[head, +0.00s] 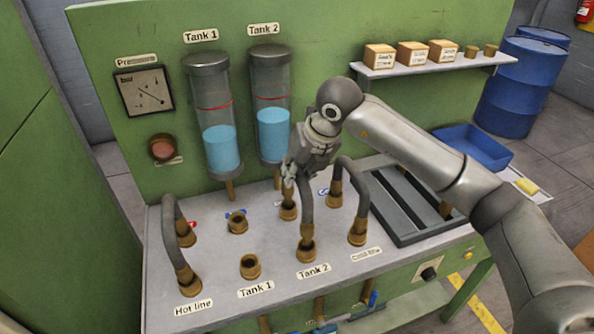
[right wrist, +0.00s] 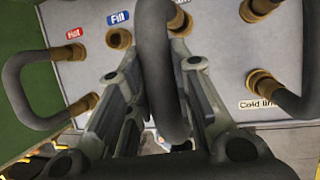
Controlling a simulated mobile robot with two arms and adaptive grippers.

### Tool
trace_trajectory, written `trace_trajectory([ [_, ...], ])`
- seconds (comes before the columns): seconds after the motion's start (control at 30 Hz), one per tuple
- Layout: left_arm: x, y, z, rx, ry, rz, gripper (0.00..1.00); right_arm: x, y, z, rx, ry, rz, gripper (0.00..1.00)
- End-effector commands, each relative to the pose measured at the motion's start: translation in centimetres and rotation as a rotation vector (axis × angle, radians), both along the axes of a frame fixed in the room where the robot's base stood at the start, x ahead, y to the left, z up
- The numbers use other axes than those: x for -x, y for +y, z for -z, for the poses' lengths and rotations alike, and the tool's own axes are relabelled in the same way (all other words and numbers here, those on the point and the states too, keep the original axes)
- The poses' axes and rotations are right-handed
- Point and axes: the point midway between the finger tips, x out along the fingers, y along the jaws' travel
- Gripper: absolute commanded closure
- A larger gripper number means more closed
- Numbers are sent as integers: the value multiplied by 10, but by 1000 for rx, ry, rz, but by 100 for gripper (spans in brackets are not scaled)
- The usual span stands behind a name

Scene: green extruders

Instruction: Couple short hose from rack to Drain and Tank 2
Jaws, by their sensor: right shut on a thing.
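The short grey hose (head: 307,215) has brass ends and arches between the Drain and Tank 2 positions on the panel top. I cannot tell whether either end is fully seated. My right gripper (head: 290,178) is shut on the hose near its far, upper part. In the right wrist view the hose (right wrist: 160,75) runs between the two fingers and hides their tips. My left gripper is not in view.
A grey hose (head: 171,221) bends between Hot line and Hot on the left. Another hose (head: 358,186) joins the Cold line side, close right of my gripper. Fill (head: 237,222) and Tank 1 (head: 250,266) ports are bare. The slotted rack (head: 385,215) lies right, under my arm.

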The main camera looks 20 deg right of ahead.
Motion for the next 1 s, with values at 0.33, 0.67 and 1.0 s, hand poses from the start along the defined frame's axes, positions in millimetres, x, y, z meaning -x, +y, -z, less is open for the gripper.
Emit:
trace_trajectory([
  [0.33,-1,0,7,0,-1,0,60,0,0,7,-1,-2,0,100],
  [0.67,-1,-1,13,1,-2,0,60,0,0,14,-1,-2,0,100],
  [1.0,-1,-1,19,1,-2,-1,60,0,0,21,-1,-2,0,100],
])
